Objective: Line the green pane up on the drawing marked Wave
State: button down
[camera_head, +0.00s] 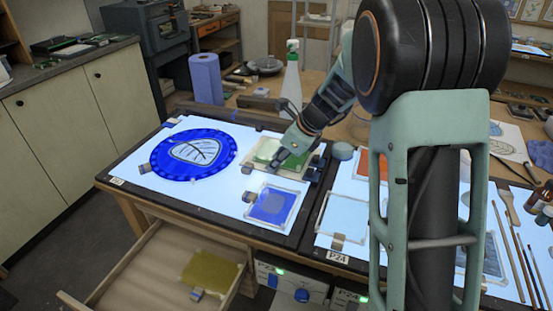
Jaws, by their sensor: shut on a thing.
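The green pane (267,150) is pale and see-through, at the back of the left light table. It is over or on a beige board (291,171); I cannot tell whether it touches the board. My gripper (277,160) is shut on the green pane, reaching down from the upper right, and hides part of it. No drawing marked Wave can be read here. A leaf drawing shows inside a round blue piece (165,174) at the left. A blue square pane (271,206) lies in front of the board.
The lit table (139,182) has dark edges (192,207) and small blocks on it. An open drawer (150,271) below holds a yellow pane (212,271). A spray bottle (291,82) and blue roll (206,78) stand behind. My arm hides part of the right table.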

jog(key=c, duration=1.5)
grip_release()
